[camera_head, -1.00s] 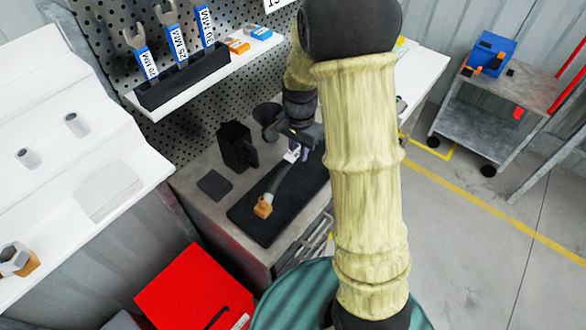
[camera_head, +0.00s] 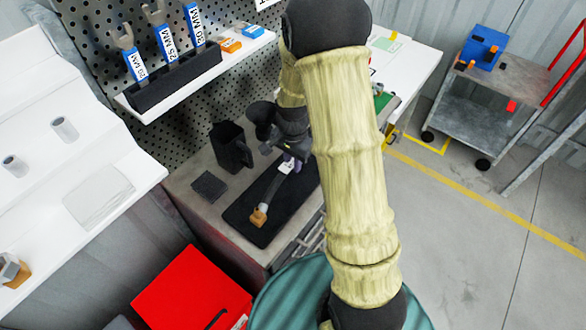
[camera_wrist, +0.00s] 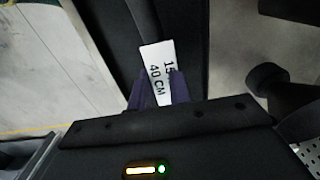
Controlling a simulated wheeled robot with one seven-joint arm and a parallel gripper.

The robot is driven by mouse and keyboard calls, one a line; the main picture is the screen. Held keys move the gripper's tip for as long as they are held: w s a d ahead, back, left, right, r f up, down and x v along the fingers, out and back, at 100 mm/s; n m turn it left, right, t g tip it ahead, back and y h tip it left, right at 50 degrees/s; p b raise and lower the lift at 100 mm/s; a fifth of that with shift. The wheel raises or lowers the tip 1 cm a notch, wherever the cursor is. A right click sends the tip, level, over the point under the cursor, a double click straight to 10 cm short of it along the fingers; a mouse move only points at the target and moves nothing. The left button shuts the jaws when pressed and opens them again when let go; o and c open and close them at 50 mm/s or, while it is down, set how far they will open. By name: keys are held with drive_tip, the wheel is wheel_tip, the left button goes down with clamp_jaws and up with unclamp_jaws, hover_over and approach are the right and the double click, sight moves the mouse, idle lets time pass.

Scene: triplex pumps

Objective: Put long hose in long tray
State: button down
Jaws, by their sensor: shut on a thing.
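The long hose (camera_head: 270,199) is a dark grey tube with a brass-coloured fitting (camera_head: 258,216) at its near end. A white label (camera_wrist: 156,60) on it shows "40 CM" in the wrist view. The long black tray (camera_head: 301,191) lies on the workbench, and the hose appears over it, running roughly along its length. I cannot tell whether the hose touches the tray floor. My gripper (camera_head: 289,165) is shut on the hose at the label; its purple fingers also show in the wrist view (camera_wrist: 157,91). The hose's far end is hidden by my arm.
A black holder (camera_head: 231,147) and a small dark square pad (camera_head: 208,186) stand left of the tray. A pegboard shelf with wrenches (camera_head: 165,40) is above. A red box (camera_head: 190,290) is in front; a grey cart (camera_head: 480,105) stands right.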

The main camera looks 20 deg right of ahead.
drive_tip(key=shift+w, duration=0.15)
drive_tip(key=f, duration=0.2)
drive_tip(key=shift+s+f, duration=0.25)
drive_tip(key=shift+f, duration=0.15)
drive_tip(key=shift+w+f, duration=0.2)
drive_tip(key=shift+f, duration=0.3)
drive_tip(key=shift+s+d+r, duration=0.1)
drive_tip(key=shift+s, duration=0.05)
drive_tip(key=c, duration=1.3)
unclamp_jaws()
